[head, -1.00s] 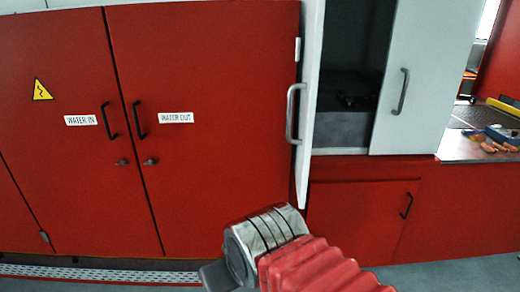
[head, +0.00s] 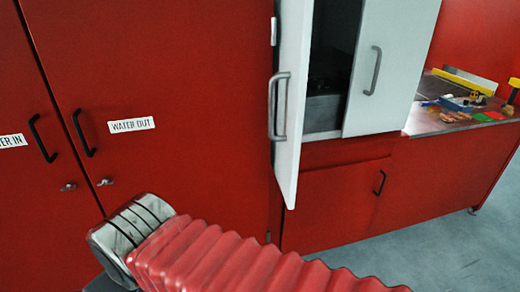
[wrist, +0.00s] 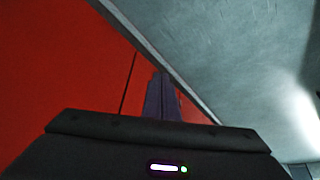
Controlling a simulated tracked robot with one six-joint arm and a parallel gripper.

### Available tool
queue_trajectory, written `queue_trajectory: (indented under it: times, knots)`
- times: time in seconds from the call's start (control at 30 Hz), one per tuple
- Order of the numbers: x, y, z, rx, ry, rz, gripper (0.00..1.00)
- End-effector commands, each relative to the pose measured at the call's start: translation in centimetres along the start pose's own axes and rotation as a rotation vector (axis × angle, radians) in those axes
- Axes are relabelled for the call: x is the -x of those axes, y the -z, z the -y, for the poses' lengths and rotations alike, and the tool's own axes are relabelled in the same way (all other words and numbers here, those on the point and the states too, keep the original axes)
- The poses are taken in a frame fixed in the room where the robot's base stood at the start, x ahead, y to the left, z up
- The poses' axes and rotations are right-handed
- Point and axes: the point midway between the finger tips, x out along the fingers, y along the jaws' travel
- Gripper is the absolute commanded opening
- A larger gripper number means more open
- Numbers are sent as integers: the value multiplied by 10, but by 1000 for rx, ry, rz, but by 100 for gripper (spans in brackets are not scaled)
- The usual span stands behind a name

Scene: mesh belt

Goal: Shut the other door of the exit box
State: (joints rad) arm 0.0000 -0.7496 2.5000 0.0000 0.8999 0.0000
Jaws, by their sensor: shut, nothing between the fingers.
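The exit box is the white cabinet with a dark opening (head: 333,65) in the upper middle of the head view. Its left door (head: 292,100) stands swung out towards me, seen nearly edge-on, with a grey bar handle (head: 277,106). Its right door (head: 392,70) looks in line with the box front and has its own bar handle (head: 373,71). My gripper (wrist: 163,78) shows in the wrist view with its dark fingers together and empty, in front of a red surface and grey floor. It is outside the head view, apart from both doors.
A tall red cabinet (head: 180,60) with a "WATER OUT" label fills the left. A low red cupboard (head: 335,205) is under the exit box. A counter (head: 430,122) with small coloured parts lies to the right. Grey floor (head: 440,250) is free at lower right.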

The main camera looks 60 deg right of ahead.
Motion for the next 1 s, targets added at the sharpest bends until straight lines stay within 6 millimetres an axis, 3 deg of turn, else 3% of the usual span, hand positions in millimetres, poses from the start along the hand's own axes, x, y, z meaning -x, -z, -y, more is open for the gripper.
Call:
queue_trajectory:
  times: [0.4, 0.57, 0.77, 1.0]
  knots:
    - [0, 0, -1, -1, -2, 0, 0]
    - [4, 8, -15, -32, -37, 11, 0]
    - [17, 32, -71, -155, -178, 51, 0]
    - [49, 53, -176, -368, -417, 121, 0]
